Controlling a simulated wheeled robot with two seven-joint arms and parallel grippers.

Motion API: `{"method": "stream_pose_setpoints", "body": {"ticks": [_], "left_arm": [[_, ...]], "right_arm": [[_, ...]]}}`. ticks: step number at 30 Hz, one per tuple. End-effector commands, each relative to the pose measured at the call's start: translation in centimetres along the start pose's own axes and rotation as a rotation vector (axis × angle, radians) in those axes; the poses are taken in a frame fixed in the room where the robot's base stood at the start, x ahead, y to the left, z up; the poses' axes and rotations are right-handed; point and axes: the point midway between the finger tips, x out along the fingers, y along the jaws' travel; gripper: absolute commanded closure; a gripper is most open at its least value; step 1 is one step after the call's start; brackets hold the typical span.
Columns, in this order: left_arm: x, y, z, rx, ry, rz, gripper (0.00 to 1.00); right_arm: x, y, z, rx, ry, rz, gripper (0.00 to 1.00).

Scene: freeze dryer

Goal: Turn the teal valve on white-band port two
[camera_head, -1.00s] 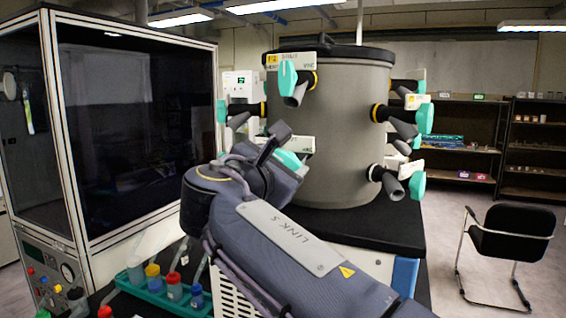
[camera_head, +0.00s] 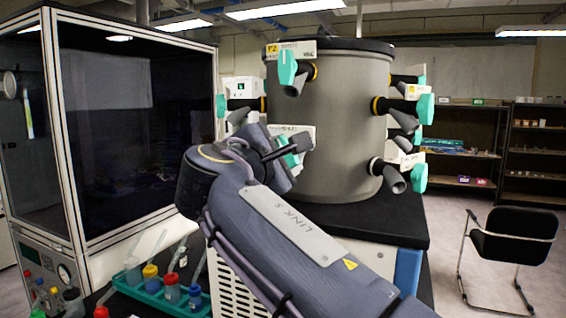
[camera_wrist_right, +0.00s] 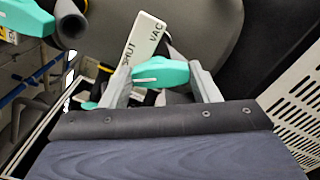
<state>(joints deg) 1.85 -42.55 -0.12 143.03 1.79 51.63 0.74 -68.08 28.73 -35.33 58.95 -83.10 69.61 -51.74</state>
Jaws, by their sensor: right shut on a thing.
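The grey drum chamber (camera_head: 345,130) stands on a black top, with ports that carry teal valves around it. My right gripper (camera_head: 290,147) is at a lower front port, in front of a white label plate (camera_head: 303,129). It is shut on that port's teal valve (camera_wrist_right: 160,72). In the right wrist view the fingers (camera_wrist_right: 162,85) stand on either side of the teal handle, beside a plate reading SHUT and VAC (camera_wrist_right: 143,40). My gripper and wrist hide most of this port, so its band colour cannot be seen. My left gripper is not in view.
Another teal valve (camera_head: 287,68) sits above, on a yellow-banded port. A white-banded port with a teal valve (camera_head: 419,177) is at the lower right. A glass-fronted cabinet (camera_head: 130,120) stands left, and a teal rack of bottles (camera_head: 150,296) lies below it.

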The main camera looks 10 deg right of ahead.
Motion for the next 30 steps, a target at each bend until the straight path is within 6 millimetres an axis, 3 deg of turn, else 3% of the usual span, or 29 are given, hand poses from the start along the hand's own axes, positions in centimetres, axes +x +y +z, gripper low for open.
{"method": "stream_pose_setpoints", "body": {"ticks": [15, 30], "left_arm": [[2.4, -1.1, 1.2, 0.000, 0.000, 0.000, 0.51], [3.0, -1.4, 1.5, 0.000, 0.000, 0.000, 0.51]], "right_arm": [[0.0, -0.3, -0.3, 0.418, -0.001, -0.001, 0.67], [0.0, -0.2, -0.2, 0.554, 0.000, -0.003, 0.67]]}}
